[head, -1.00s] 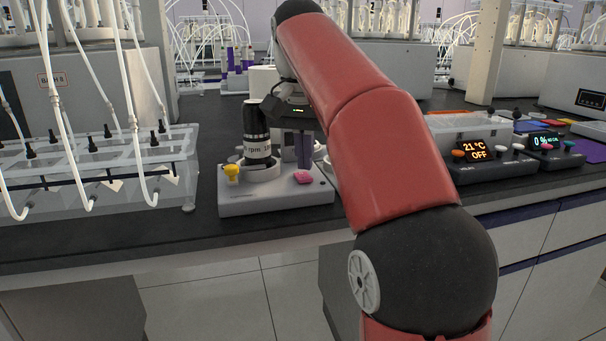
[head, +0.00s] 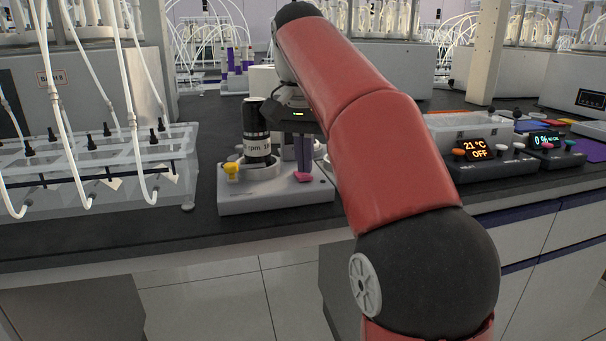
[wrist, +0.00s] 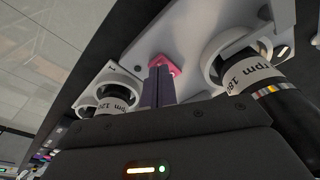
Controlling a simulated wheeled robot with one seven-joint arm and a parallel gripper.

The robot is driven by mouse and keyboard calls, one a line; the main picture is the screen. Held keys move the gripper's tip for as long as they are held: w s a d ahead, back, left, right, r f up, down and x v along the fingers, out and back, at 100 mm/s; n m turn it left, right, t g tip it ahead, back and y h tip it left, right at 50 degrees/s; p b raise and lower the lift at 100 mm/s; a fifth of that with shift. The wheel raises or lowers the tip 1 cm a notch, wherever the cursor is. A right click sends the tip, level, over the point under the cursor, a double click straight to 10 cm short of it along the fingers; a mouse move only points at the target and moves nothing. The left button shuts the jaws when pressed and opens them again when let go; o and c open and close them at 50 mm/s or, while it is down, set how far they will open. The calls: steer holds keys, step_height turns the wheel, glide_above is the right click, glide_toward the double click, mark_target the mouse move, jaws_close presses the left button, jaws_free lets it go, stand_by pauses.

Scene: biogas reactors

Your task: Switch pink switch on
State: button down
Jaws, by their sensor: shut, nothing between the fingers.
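The pink switch (head: 303,179) sits at the front right of a light grey stirrer unit (head: 250,203) on the black bench. My gripper (head: 303,172) points down with its purple fingers together, right at the switch, and covers part of it. In the wrist view the pink switch (wrist: 164,62) shows just beyond the closed fingertips (wrist: 160,72). The tips appear to touch or nearly touch it. I cannot tell from the frames whether the switch is on.
A black cylinder labelled rpm (head: 256,130) stands upright on the unit, left of my gripper, with a yellow switch (head: 231,171) in front. A clear rack with tubes (head: 100,185) is at the left. Control boxes with displays (head: 485,165) are at the right.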

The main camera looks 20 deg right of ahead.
mark_target(305, 176)
steer(key=shift+f+b, duration=0.3)
steer(key=shift+f, duration=0.15)
steer(key=shift+r, duration=0.1)
step_height(305, 176, up, 3)
steer(key=p, duration=0.3)
steer(key=shift+r+p, duration=0.35)
steer(key=shift+r, duration=1.6)
steer(key=s+f+n+t, duration=0.4)
steer(key=s+f+n, duration=0.2)
steer(key=s+f, duration=1.6)
step_height(305, 176, down, 4)
steer(key=shift+r+y, duration=0.1)
steer(key=shift+y, duration=0.3)
